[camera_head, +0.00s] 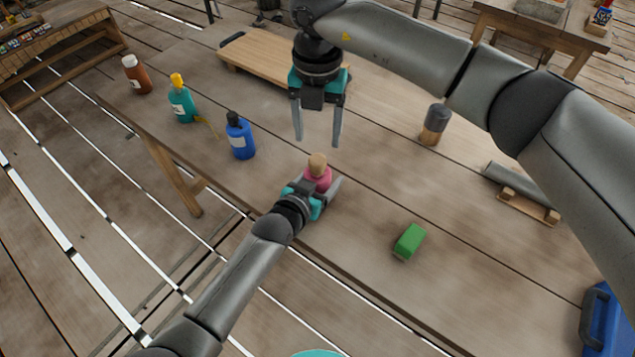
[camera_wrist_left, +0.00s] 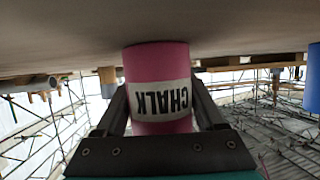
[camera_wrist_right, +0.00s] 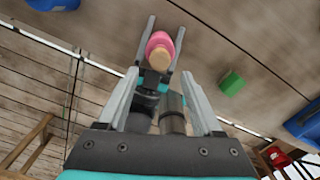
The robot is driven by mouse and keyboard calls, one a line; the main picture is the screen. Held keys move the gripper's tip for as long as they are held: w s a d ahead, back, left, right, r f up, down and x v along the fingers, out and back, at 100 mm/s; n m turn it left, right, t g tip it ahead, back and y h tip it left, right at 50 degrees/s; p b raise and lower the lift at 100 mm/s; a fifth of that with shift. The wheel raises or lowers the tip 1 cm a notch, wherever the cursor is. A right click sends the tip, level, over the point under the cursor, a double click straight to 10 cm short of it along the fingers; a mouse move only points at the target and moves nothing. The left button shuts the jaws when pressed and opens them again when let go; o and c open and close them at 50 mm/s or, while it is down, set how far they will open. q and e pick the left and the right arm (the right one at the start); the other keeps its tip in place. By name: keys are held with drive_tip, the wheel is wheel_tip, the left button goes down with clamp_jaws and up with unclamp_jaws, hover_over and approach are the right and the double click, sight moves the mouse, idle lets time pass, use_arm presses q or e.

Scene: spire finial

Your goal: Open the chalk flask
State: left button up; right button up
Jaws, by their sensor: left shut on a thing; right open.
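The chalk flask (camera_head: 318,176) is pink with a tan stopper (camera_head: 318,161) in its top. It stands near the table's front edge. In the left wrist view the pink flask (camera_wrist_left: 157,62) appears upside down, with a white CHALK label (camera_wrist_left: 160,100). My left gripper (camera_head: 322,190) is shut around the flask's body from the front. My right gripper (camera_head: 318,141) is open and empty, pointing down, above and behind the flask in the head view. The right wrist view shows the stopper (camera_wrist_right: 160,59) beyond its fingertips, still seated in the flask.
A blue bottle (camera_head: 240,137), a teal bottle (camera_head: 181,101) and a brown bottle (camera_head: 136,75) stand to the left. A green block (camera_head: 409,241) lies right of the flask.

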sight(318, 159)
use_arm(q)
clamp_jaws()
use_arm(e)
drive_tip(key=shift+o, duration=0.8)
drive_tip(key=r+n, duration=0.1)
drive_tip(key=s+r+n+t, duration=0.1)
drive_tip(key=r, duration=0.1)
drive_tip(key=shift+d+n, duration=0.1)
drive_tip(key=shift+n, duration=0.3)
drive_tip(key=shift+n+t, duration=0.4)
drive_tip(key=shift+n, duration=0.4)
drive_tip(key=f, duration=0.7)
drive_tip(key=w+f, duration=0.1)
drive_tip(key=f, duration=0.2)
drive_tip(key=shift+f, duration=0.3)
clamp_jaws()
